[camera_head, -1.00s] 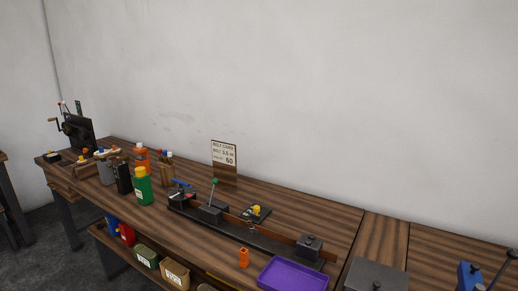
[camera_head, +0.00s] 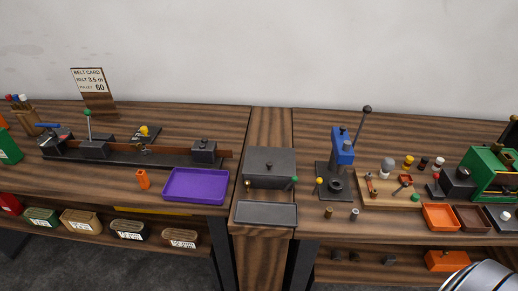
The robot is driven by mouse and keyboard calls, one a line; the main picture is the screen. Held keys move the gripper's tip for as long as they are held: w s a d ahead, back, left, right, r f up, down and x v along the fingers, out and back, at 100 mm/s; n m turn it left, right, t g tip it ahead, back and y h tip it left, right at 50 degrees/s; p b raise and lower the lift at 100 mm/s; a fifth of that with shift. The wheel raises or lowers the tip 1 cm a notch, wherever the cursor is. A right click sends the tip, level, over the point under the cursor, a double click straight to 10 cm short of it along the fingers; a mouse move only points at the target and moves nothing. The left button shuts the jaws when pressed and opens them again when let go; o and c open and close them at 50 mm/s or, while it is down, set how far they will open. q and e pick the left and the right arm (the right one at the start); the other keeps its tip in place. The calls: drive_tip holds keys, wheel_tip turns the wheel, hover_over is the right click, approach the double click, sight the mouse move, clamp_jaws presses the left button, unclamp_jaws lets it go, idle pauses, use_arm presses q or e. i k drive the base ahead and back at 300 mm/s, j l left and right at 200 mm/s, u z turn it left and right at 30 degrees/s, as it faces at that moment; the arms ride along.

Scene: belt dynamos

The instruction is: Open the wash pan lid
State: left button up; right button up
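A dark grey rectangular box, which looks like the wash pan (camera_head: 270,182), stands on the narrow wooden bench section in the middle of the head view. Its flat grey lid (camera_head: 270,160) lies over the top and looks shut. A small brass knob (camera_head: 248,184) shows at its front left, and a green knob (camera_head: 294,180) at its right front corner. Neither gripper is in view. A silvery rounded part of my own body shows at the bottom right corner.
A shallow grey tray (camera_head: 266,214) lies in front of the box. A purple tray (camera_head: 196,186) is to its left. A blue lever press (camera_head: 342,150) stands close on its right. Wall space behind the box is clear.

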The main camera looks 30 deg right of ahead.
sight(259, 161)
drive_tip(key=j, duration=0.15)
drive_tip(key=j+z, duration=0.25)
drive_tip(key=z, duration=0.25)
drive_tip(key=i+j+z, duration=0.1)
drive_tip(key=j+z, duration=0.2)
drive_tip(key=z, duration=0.2)
